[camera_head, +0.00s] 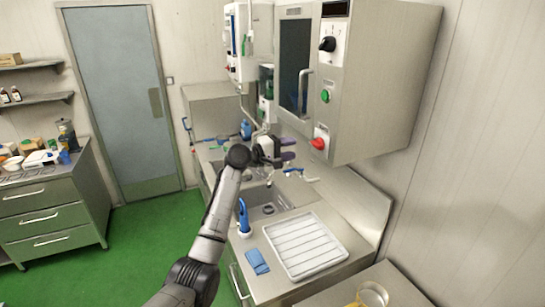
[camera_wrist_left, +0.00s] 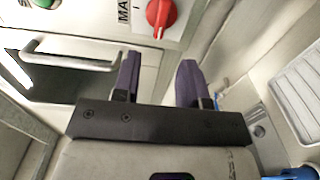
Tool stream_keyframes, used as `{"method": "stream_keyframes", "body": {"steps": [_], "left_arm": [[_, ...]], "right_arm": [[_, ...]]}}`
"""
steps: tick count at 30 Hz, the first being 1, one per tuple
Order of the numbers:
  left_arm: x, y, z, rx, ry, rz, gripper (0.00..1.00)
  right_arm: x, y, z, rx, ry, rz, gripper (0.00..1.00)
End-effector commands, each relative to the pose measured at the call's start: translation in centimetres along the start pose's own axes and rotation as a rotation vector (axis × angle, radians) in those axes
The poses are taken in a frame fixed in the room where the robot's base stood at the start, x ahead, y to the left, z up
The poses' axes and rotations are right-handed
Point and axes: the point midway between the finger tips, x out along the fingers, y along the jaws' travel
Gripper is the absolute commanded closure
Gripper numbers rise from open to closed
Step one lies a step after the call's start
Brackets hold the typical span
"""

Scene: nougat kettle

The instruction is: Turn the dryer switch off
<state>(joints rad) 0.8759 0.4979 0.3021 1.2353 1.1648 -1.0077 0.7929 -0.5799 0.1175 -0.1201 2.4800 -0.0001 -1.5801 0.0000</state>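The dryer (camera_head: 380,75) is a steel wall cabinet at the upper right of the head view. My right gripper is not in view.
A green button (camera_head: 326,96) and a black knob (camera_head: 327,44) sit above the switch. The dryer's door handle (camera_head: 303,93) sticks out nearby. Below are a sink (camera_head: 268,205), taps (camera_head: 300,174), a blue-handled brush (camera_head: 243,215) and a white drain tray (camera_head: 306,246).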

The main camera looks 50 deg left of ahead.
Motion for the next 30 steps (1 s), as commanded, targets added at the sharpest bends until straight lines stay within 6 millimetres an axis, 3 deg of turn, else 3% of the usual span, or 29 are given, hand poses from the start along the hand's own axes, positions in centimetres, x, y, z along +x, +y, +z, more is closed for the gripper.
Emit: {"method": "stream_keyframes", "body": {"steps": [6, 12, 30], "left_arm": [[-3.5, -0.2, 0.0, 0.002, 0.001, 0.000, 0.61], [-5.2, -0.1, 0.0, -0.001, 0.000, 0.000, 0.61], [-5.7, 0.0, 0.0, -0.001, 0.000, 0.000, 0.61]], "right_arm": [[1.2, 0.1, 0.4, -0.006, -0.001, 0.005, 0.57], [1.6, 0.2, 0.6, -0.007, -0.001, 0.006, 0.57], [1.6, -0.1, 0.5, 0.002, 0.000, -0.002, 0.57]]}}
